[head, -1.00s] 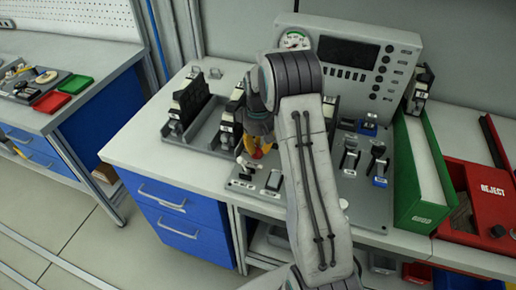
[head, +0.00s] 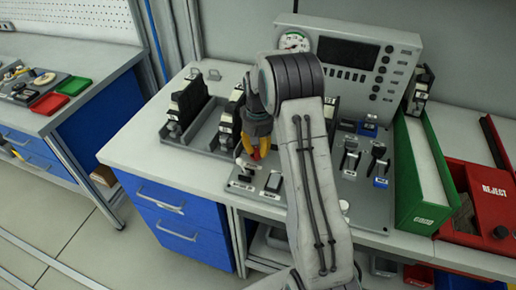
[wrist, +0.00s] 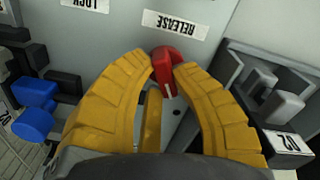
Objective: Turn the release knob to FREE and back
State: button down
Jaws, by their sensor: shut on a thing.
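The red release knob (wrist: 163,62) sits on a grey panel below an upside-down RELEASE label (wrist: 176,24) in the wrist view. My gripper (head: 257,147) has yellow fingers, and their tips are closed on the two sides of the knob. A pale line on the knob points down and slightly right in the wrist view. A LOCK label (wrist: 85,4) is cut off at the top edge. No FREE label is readable. In the head view the fingers and arm hide most of the knob.
In the wrist view a blue knob (wrist: 33,123) is at left and a grey fixture (wrist: 270,95) at right. In the head view, levers (head: 377,158), a gauge console (head: 350,62), a green bin (head: 424,178) and a red REJECT box (head: 484,200) stand right of my arm.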

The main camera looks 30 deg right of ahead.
jog(key=shift+f, duration=0.1)
jog(key=c, duration=1)
grip_release()
notch_tip(320, 180, up, 12)
jog(key=shift+r, duration=0.1)
dwell(0.4)
